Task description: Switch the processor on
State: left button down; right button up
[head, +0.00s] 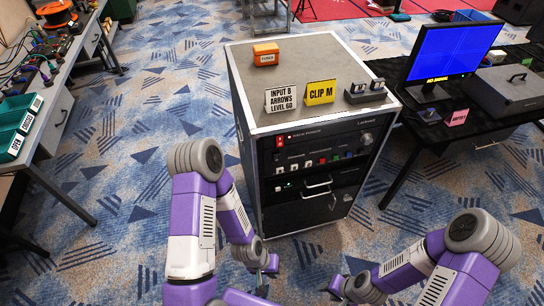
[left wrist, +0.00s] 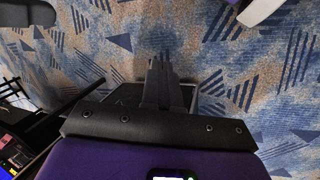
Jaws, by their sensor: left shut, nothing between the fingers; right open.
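The processor (head: 335,143) is a black rack unit in the upper front of a wheeled case (head: 240,85). A small red-lit part (head: 279,141) shows at its left end, with a row of coloured buttons below and a knob at the right. My left gripper (head: 264,284) is low in front of the case's lower left, below the processor and apart from it. My right gripper (head: 334,290) is open and empty, low near the bottom edge.
On the case top stand an orange box (head: 266,54), a white sign (head: 281,98), a yellow "CLIP M" sign (head: 320,92) and a small dark device (head: 364,91). A monitor (head: 450,52) stands on the right table. A workbench (head: 50,85) is left. Carpet between is clear.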

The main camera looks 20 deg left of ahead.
aim_at(277, 157)
pick_arm(q)
jog(key=w+r+n+t+y+b, duration=0.25)
jog(key=w+n+t+b, duration=0.6)
jog(key=w+n, duration=0.8)
jog(key=w+a+r+n+t+y+b, duration=0.1)
jog(key=w+r+n+t+y+b, duration=0.1)
jog(key=n, duration=0.6)
jog(key=w+a+r+n+t+y+b, duration=0.1)
jog(key=w+a+r+n+t+b, duration=0.1)
jog(key=w+r+n+b, duration=0.2)
notch_tip(277, 157, up, 5)
jog(key=n+b, duration=0.3)
jog(key=n, duration=0.1)
jog(key=shift+w+a+n+t+y, duration=0.2)
jog(key=shift+w+n+t+y, duration=0.15)
jog(key=shift+w, duration=0.05)
jog(key=shift+r, duration=0.1)
jog(key=w+a+r+p, duration=0.2)
jog(key=w+a+p, duration=0.2)
jog(key=w, duration=0.3)
jog(key=shift+a+r, duration=0.3)
jog(key=shift+a, duration=0.05)
